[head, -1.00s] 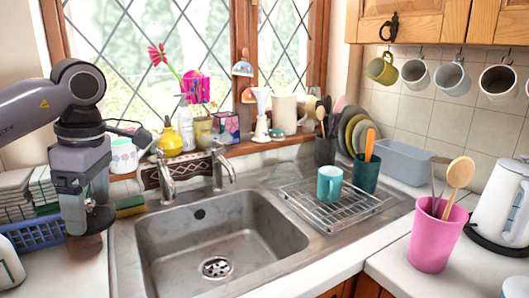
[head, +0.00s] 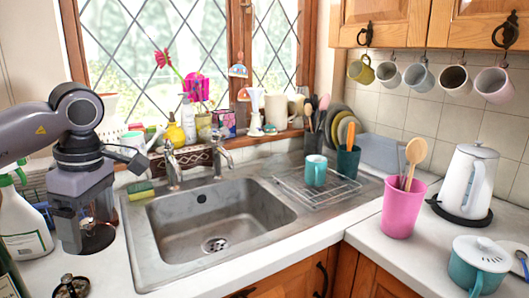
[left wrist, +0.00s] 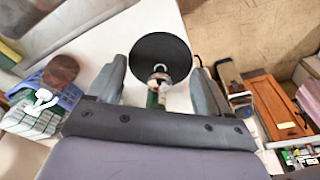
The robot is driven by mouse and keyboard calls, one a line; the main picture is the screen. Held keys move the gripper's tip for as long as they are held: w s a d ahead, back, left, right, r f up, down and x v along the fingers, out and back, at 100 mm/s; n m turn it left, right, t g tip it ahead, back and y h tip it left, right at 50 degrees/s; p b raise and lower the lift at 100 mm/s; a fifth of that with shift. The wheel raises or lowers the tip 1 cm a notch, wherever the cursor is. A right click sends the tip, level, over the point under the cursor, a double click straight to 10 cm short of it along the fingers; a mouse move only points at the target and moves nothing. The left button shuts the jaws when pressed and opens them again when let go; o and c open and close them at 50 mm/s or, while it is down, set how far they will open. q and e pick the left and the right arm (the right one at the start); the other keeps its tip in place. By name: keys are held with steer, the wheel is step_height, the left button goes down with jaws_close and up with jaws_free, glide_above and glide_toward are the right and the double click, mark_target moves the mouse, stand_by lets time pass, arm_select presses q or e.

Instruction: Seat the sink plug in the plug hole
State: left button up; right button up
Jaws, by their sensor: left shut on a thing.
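The sink plug (left wrist: 150,45) is a black disc with a metal ring, between the fingertips in the left wrist view. My left gripper (head: 96,238) is shut on it; the same gripper (left wrist: 160,75) frames it from both sides in the left wrist view. In the head view the plug is mostly hidden by the fingers. The gripper hangs over the white counter, left of the sink. The sink (head: 180,235) is an empty steel basin. Its plug hole (head: 215,244) is a round metal drain in the basin floor, well right of the gripper. My right gripper is out of view.
Two taps (head: 172,168) rise behind the basin. A sponge (head: 140,190) lies at its back left corner. A spray bottle (head: 22,225) stands left of my gripper. A wire rack (head: 325,190) with a teal mug (head: 316,171) is right of the basin. The space above the basin is open.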

arm_select(q)
steer(key=s+d+f+m+t+h, duration=0.1)
steer(key=s+d+f+m, duration=0.2)
steer(key=f+m, duration=0.5)
steer(key=s+d+f+m, duration=0.3)
steer(key=d+f+m, duration=0.1)
steer(key=f+m, duration=0.5)
steer(key=shift+d+t+h, duration=0.3)
steer(key=shift+t+h, duration=0.1)
